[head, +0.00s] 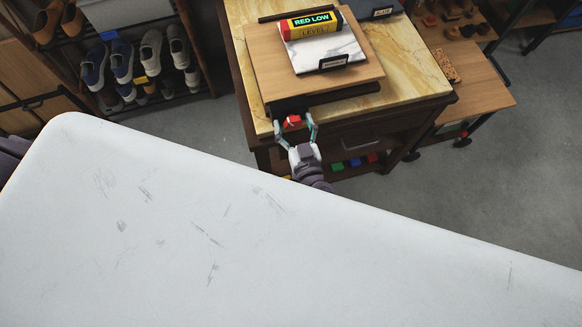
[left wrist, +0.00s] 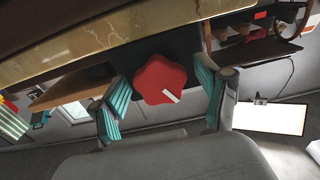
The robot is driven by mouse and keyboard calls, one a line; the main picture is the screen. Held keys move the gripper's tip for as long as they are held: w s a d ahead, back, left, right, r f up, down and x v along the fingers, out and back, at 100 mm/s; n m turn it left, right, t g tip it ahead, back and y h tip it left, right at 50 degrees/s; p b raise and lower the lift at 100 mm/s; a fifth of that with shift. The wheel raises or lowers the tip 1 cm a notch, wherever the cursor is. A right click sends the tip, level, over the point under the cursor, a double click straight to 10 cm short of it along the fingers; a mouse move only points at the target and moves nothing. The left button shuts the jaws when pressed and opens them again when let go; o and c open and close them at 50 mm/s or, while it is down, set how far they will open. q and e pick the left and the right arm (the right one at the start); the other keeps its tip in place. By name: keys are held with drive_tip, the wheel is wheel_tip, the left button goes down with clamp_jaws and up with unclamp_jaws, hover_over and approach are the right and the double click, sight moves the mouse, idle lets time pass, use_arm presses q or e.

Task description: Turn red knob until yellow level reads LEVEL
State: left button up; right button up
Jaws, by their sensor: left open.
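The red knob (head: 293,121) sits at the front edge of a wooden stand on the worktable. It is larger in the left wrist view (left wrist: 160,79), lobed, with a white pointer mark aimed to the lower right. My left gripper (head: 294,123) is open, with one teal fingertip on each side of the knob. In the left wrist view a gap shows between the knob and the right finger; contact at the left finger is unclear. The yellow level (head: 311,25) lies on a marble plate on the stand, and its display reads RED LOW. My right gripper is out of view.
A large scuffed white panel (head: 150,210) fills the front and hides most of my left arm. The wooden board (head: 262,55) rests on the yellow-topped table (head: 412,70). A shoe rack (head: 185,85) stands left. Coloured blocks lie on a lower shelf.

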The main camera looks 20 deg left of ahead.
use_arm(q)
drive_tip(key=n+b, duration=0.1)
drive_tip(key=b, duration=0.2)
drive_tip(key=shift+w+f+n, duration=0.15)
drive_tip(key=shift+f+n, duration=0.2)
drive_tip(key=shift+n, duration=0.05)
drive_tip(key=b+v, duration=0.1)
drive_tip(key=v, duration=1.2)
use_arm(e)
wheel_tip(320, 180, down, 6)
use_arm(q)
drive_tip(key=w+d+f+m+t+h+p, duration=0.2)
drive_tip(key=w+f+m+t+h, duration=0.1)
drive_tip(key=f+m+h, duration=0.65)
drive_tip(key=s+a+f+m+g+h+p, duration=0.1)
drive_tip(key=s+a+f+g+h, duration=0.1)
drive_tip(key=f, duration=0.6)
drive_tip(key=s+a+f+m+g+h, duration=0.1)
drive_tip(key=s+a+f+g+h, duration=0.1)
drive_tip(key=s+f+g, duration=0.3)
drive_tip(key=shift+s+a+f+m+g+p, duration=0.35)
drive_tip(key=shift+s+f, duration=0.2)
drive_tip(key=shift+f, duration=0.95)
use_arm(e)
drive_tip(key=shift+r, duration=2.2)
